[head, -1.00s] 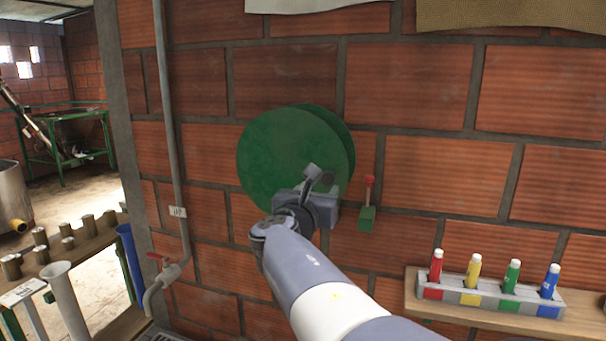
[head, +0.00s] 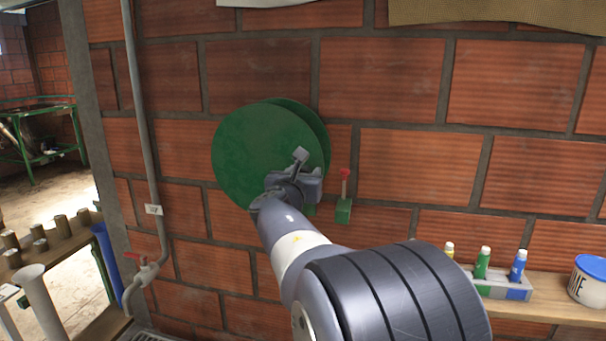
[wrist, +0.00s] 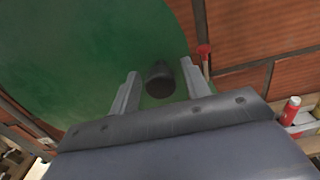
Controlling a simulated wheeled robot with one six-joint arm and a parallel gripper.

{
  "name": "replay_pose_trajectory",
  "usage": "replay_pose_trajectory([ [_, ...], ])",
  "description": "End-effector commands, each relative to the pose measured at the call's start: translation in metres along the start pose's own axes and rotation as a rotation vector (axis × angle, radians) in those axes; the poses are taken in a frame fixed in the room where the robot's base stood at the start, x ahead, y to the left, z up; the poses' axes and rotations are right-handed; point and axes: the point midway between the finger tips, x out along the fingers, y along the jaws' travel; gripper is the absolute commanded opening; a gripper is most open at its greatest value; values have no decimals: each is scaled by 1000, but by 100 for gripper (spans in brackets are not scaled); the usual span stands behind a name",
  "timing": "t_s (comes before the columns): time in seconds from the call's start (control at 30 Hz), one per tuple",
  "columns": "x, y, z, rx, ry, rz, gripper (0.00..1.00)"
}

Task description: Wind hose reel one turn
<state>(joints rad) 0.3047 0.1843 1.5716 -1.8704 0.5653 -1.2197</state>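The green hose reel (head: 250,140) is a large disc pair on the brick wall, left of centre in the head view. Its face also fills the left of the wrist view (wrist: 90,50). A dark round crank knob (wrist: 159,80) stands out from the disc in the wrist view, between my gripper's two fingers. My gripper (wrist: 162,92) is open, with a visible space between each finger and the knob. In the head view my gripper (head: 300,168) is in front of the lower right of the reel, and my arm hides part of the disc and the knob.
A small green box with a red-topped lever (head: 344,208) is on the wall just right of the reel. A grey pipe (head: 146,130) with a red valve runs down the wall at left. A shelf (head: 545,309) with coloured bottles and a tin (head: 590,284) is at lower right.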

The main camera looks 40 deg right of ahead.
Motion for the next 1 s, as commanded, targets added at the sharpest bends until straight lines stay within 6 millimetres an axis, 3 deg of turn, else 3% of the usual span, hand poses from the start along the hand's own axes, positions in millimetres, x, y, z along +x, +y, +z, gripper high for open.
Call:
replay_pose_trajectory([
  [0.53, 0, 0, 0, 0, 0, 0, 0],
  [1.0, 0, 0, -9, 43, -1, 0, 0],
])
